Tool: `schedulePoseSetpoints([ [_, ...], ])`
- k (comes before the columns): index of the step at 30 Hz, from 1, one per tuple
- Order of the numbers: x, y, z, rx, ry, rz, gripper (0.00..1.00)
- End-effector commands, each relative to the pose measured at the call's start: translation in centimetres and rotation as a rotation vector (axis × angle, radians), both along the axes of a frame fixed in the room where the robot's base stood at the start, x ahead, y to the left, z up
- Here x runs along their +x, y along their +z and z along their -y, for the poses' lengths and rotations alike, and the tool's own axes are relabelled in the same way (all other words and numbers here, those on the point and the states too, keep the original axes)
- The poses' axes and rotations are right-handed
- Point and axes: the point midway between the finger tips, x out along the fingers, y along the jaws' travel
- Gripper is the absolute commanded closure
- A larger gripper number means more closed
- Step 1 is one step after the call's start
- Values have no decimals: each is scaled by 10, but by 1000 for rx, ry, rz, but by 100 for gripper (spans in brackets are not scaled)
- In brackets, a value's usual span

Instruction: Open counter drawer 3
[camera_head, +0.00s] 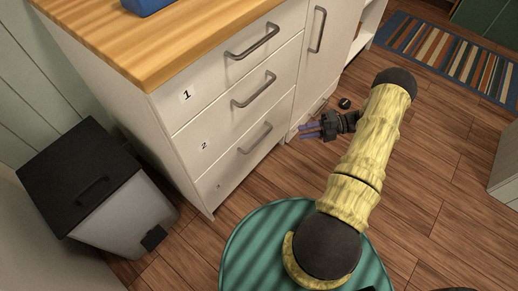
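The white counter has a stack of three drawers. The lowest, counter drawer 3 (230,178), looks shut, with a dark bar handle (255,138) and a small label too faint to read. Above it are the drawer labelled 2 (215,135) and the drawer labelled 1 (205,90), both shut. My gripper (307,131) has purple fingers, which look spread apart and empty. It is low, to the right of the drawer 3 handle and apart from it, in front of the cabinet door side, pointing left.
A wooden countertop (130,45) bears a blue object (147,6). A grey bin with a black lid (85,175) stands left of the drawers. A tall cabinet door (325,60) is right of them. A striped rug (450,55) lies at the upper right. Wooden floor (440,170) is clear at right.

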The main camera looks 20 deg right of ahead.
Motion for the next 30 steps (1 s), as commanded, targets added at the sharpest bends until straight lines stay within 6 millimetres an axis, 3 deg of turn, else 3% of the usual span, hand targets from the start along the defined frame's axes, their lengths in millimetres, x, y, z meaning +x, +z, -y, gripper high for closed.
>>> schedulePoseSetpoints([
  [2,0,-9,3,24,-21,-21,68],
  [16,2,-8,-3,27,-22,-26,68],
  [20,3,-10,-17,27,-21,-26,68],
  [30,12,-20,-75,27,-20,-26,68],
])
